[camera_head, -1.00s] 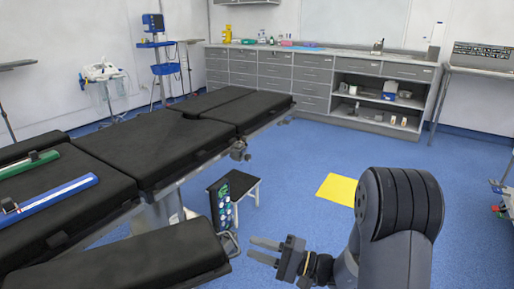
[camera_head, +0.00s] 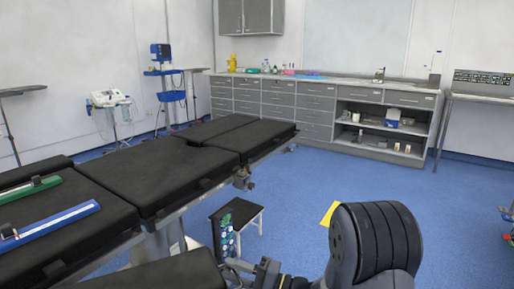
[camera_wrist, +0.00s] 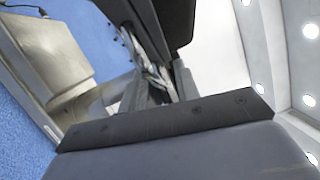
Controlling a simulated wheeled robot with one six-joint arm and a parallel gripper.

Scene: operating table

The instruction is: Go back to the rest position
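My gripper (camera_head: 240,266) shows low in the middle of the head view, just right of the near black pad of the operating table (camera_head: 150,172). Its fingers point left and look spread, with nothing seen between them; the near part is cut by the picture's lower edge. My dark grey arm link rises to its right. In the wrist view a broad grey part of my own arm or gripper fills the bottom, and the fingertips cannot be made out clearly.
A black-topped step stool (camera_head: 240,215) stands beside the table. A blue ruler-like bar (camera_head: 50,225) and a green one (camera_head: 30,190) lie on the table. A yellow floor patch (camera_head: 328,213) is partly hidden by my arm. Grey cabinets (camera_head: 270,100) line the back; blue floor between is clear.

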